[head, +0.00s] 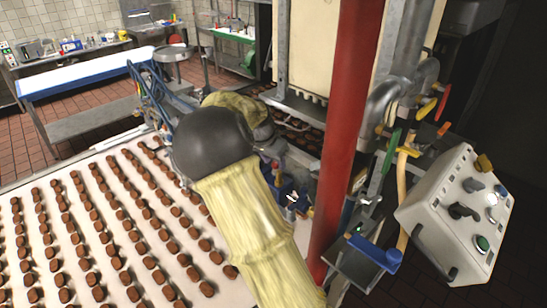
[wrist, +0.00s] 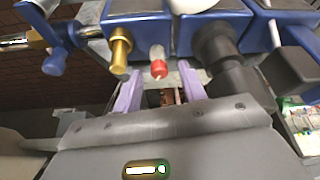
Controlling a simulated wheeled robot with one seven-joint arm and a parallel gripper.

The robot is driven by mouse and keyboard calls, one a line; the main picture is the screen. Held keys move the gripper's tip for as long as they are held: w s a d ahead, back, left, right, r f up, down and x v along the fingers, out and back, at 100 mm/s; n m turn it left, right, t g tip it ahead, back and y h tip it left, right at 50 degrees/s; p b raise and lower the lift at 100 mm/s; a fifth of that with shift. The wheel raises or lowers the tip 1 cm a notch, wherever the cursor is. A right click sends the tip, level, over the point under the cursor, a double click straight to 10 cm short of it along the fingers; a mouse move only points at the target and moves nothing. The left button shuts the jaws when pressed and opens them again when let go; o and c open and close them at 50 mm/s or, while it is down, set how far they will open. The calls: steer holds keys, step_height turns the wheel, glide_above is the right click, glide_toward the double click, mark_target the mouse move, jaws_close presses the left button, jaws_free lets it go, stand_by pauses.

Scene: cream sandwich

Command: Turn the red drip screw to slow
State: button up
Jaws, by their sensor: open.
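The red drip screw (wrist: 159,69) shows in the wrist view as a small red tip on a pale stem. It points down from a row of blue blocks (wrist: 210,35), between a brass fitting (wrist: 120,50) and a dark grey knob (wrist: 215,45). My gripper (wrist: 160,84) has two lilac fingers standing apart, one on each side below the red tip. I see nothing held between them, and whether they touch the screw I cannot tell. In the head view my covered arm hides most of that area, and I cannot make out the screw there.
A red column (head: 345,130) stands right beside my arm. A grey control box (head: 455,215) with knobs is at the right. A white conveyor (head: 110,220) with rows of chocolate pieces lies at the left. A blue-handled fitting (wrist: 55,62) juts out at left.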

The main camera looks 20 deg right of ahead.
jaws_close()
steer(key=n+b, duration=0.1)
steer(key=b, duration=0.1)
steer(key=n+b, duration=0.1)
steer(key=b, duration=0.1)
steer(key=shift+s+d+f+n+t+y, duration=0.2)
steer(key=shift+n+t+y, duration=0.1)
steer(key=shift+n+y, duration=0.1)
steer(key=shift+r+n+t+b, duration=0.3)
steer(key=shift+n+b, duration=0.25)
steer(key=shift+n, duration=0.35)
steer(key=shift+a, duration=0.1)
jaws_free()
steer(key=shift+w, duration=0.2)
steer(key=shift+f+y, duration=0.1)
steer(key=shift+y, duration=0.2)
steer(key=shift+s, duration=0.15)
